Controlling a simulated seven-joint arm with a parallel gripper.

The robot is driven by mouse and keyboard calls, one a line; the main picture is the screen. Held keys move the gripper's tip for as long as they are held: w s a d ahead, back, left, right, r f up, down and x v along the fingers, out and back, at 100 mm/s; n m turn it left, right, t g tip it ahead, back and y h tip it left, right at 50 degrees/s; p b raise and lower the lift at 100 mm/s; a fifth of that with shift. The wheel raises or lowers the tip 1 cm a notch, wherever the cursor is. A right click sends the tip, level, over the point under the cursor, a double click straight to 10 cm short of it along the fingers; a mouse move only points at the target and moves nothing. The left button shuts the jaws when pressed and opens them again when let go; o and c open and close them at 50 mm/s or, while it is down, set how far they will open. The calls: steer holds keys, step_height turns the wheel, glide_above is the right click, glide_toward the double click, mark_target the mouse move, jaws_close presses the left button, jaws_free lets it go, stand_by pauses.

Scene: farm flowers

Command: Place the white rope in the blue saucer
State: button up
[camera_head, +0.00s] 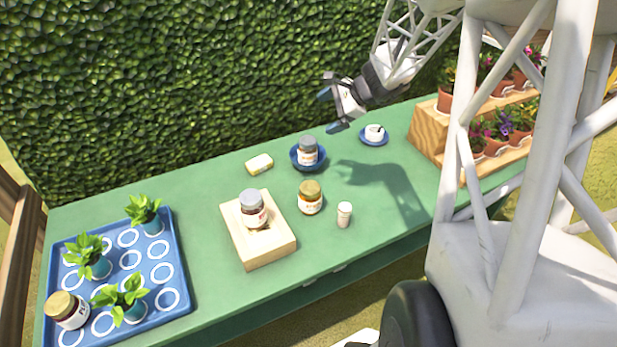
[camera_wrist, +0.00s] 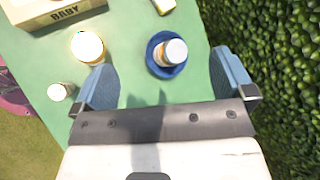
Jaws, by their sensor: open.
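A small white round item (camera_head: 375,132) with a dark mark, possibly the white rope, sits on a blue saucer (camera_head: 374,142) at the right back of the table. Another blue dish (camera_head: 308,166) left of it holds a grey-lidded jar (camera_head: 308,152). That dish (camera_wrist: 157,70) and jar (camera_wrist: 175,51) also show in the wrist view, ahead of my fingers. My gripper (camera_head: 332,106) is open and empty, above the back of the table and left of the white item. The wrist view does not show the white item.
A gold-lidded jar (camera_head: 310,198), a white bottle (camera_head: 344,214), a pale yellow block (camera_head: 259,164) and a wooden block (camera_head: 270,247) bearing a jar (camera_head: 252,210) are nearby. A blue tray (camera_head: 178,240) with plants is left; a flower stand (camera_head: 428,128) is right. A hedge (camera_head: 150,90) stands behind.

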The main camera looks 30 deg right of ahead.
steer(key=s+a+r+n+g+h, duration=0.2)
steer(key=s+a+r+n, duration=0.35)
steer(key=s+a, duration=0.45)
steer(key=s+a+r+n+g+h, duration=0.2)
steer(key=s+a+r+n, duration=0.2)
steer(key=s+a+n, duration=0.45)
steer(key=s+a+n+h, duration=0.1)
steer(key=s+n, duration=0.1)
steer(key=s, duration=0.3)
steer(key=s+a+r+n+h, duration=0.1)
steer(key=s+n+h, duration=0.1)
steer(key=s, duration=0.4)
steer(key=shift+s+a+r+n+h, duration=0.15)
steer(key=shift+s+a+n+h, duration=0.1)
steer(key=shift+n+h, duration=0.05)
